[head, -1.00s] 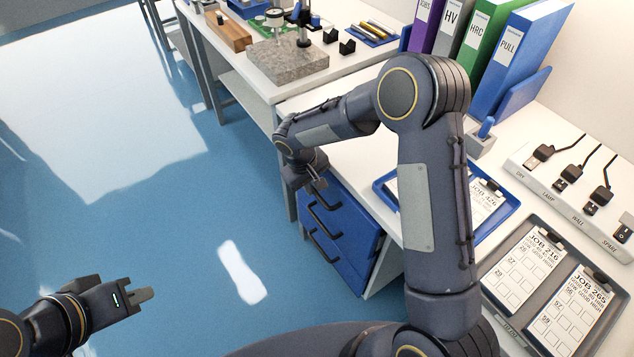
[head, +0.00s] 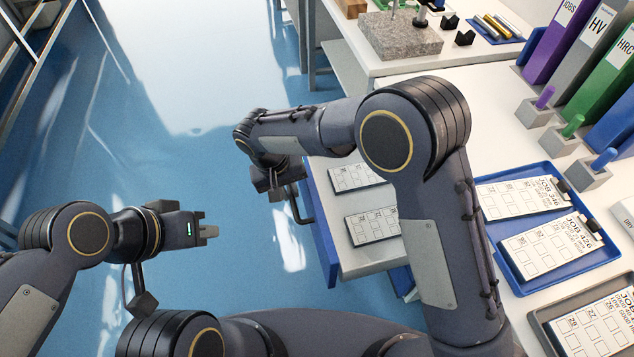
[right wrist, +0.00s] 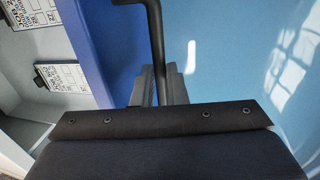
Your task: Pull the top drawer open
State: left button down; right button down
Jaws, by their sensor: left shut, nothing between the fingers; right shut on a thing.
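The top drawer (head: 318,232) of the blue drawer unit stands pulled out from under the bench, with two printed cards (head: 372,224) lying in its light inside. Its dark bar handle (head: 297,205) is on the blue front. My right gripper (head: 277,192) is at the handle, and in the right wrist view its fingers (right wrist: 160,88) are shut on the dark handle (right wrist: 155,45) beside the blue drawer front (right wrist: 100,45). My left gripper (head: 212,232) is shut and empty, held over the floor at the left, away from the drawer.
Above the drawer the bench holds a blue tray (head: 521,282) with job cards, a grey tray (head: 545,325), small blocks with coloured pegs (head: 592,172) and upright binders (head: 600,60). A granite block (head: 400,38) stands on the farther bench. The blue floor left of the drawer is clear.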

jog(key=shift+s+a, duration=0.25)
jog(key=shift+a, duration=0.45)
jog(key=shift+s+a, duration=0.25)
jog(key=shift+a, duration=0.45)
jog(key=shift+s+a, duration=0.25)
jog(key=shift+a, duration=0.45)
jog(key=c, duration=1.5)
grip_release()
jog(key=shift+o, duration=0.2)
notch_tip(320, 180, up, 8)
jog(key=a, duration=0.1)
jog(key=shift+s+a+f+p, duration=0.15)
jog(key=shift+s+a+p, duration=0.05)
jog(key=shift+s+p, duration=0.1)
jog(key=shift+w, duration=0.1)
